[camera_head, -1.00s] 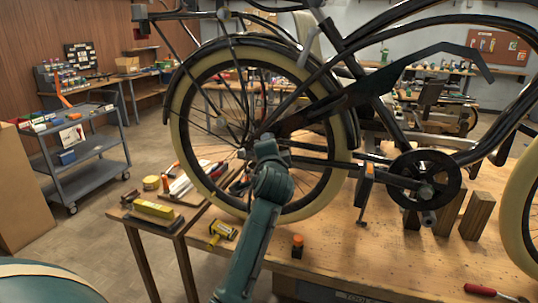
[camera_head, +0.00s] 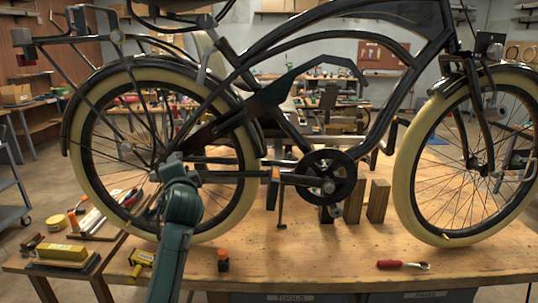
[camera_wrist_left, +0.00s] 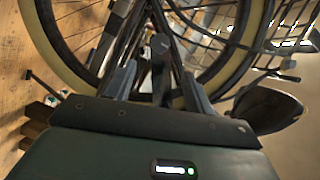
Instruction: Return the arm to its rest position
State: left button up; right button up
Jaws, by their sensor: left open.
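My left arm (camera_head: 180,205) rises from the bottom in front of the rear wheel. Its fingers are hidden or too small to make out in the head view. In the left wrist view my left gripper (camera_wrist_left: 157,75) is open, its two fingers apart and pointing toward the wheel and dark frame tubes. A dark rod-like part shows between the fingers; I cannot tell whether they touch it. My right gripper is not in view.
The bench top (camera_head: 330,255) holds a red-handled tool (camera_head: 400,265), a small orange-topped item (camera_head: 223,260), yellow tools (camera_head: 140,262) and wooden blocks (camera_head: 377,200). A side table (camera_head: 60,265) stands at the left. The bench front is mostly clear.

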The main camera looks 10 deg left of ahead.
pick_arm(q)
jog(key=s+d+f+h, duration=0.2)
jog(key=s+d+f, duration=0.15)
jog(key=f, duration=0.45)
jog(key=s+d+f+h, duration=0.3)
jog(key=d+f, duration=0.1)
jog(key=f, duration=0.4)
jog(key=s+d+f+h, duration=0.2)
jog(key=s+d+f, duration=0.1)
jog(key=f, duration=0.6)
jog(key=s+d+f+n+g+h, duration=0.1)
jog(key=s+d+f, duration=0.2)
jog(key=s, duration=0.4)
jog(key=s+d+f+n+g+h, duration=0.1)
jog(key=s+d+f+n+h, duration=0.1)
jog(key=s+d+f, duration=0.2)
jog(key=s+d+f+n+g+h, duration=0.2)
jog(key=s+f, duration=0.4)
jog(key=s, duration=0.5)
jog(key=shift+s+d+f, duration=0.15)
jog(key=shift+d+f, duration=0.1)
jog(key=shift+d, duration=0.65)
